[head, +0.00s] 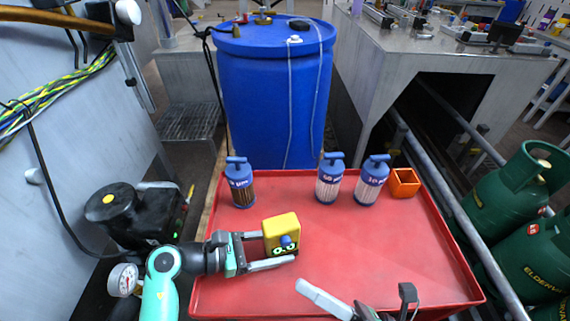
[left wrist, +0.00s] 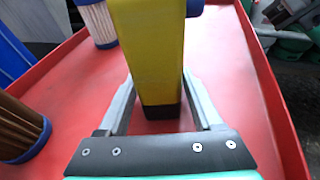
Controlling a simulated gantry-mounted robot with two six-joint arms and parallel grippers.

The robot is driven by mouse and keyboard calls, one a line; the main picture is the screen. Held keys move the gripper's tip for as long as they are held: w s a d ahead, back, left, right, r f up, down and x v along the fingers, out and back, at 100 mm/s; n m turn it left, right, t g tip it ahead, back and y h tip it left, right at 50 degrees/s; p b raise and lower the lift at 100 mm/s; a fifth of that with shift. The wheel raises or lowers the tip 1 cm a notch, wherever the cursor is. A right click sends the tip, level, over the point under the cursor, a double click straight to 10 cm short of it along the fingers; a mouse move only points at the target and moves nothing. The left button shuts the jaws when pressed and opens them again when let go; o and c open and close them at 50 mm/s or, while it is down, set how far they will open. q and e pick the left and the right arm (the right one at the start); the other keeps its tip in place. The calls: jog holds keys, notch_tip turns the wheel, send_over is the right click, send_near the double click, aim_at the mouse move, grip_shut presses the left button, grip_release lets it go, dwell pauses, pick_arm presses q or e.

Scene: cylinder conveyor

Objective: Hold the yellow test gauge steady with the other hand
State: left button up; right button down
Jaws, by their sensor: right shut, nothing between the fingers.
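The yellow test gauge (head: 281,233), a block with a dark and pale face, stands upright on the red tray (head: 340,250). My left gripper (head: 271,249) has its two fingers spread on either side of the gauge. In the left wrist view the gauge (left wrist: 152,50) fills the space between the fingertips (left wrist: 157,80); whether both fingers press on it is not clear. My right gripper (head: 370,313) is at the bottom edge of the head view, partly cut off, shut and empty, apart from the gauge.
A brown-cored cartridge (head: 240,187) and two white-pleated ones (head: 328,183) (head: 369,186) stand on the tray's far part. An orange open box (head: 403,184) is beside them. The tray's right part is clear.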

pick_arm(q)
jog(key=shift+o, duration=1.2)
jog(key=shift+a, duration=0.1)
jog(key=v, duration=1.2)
jog(key=shift+r, duration=0.1)
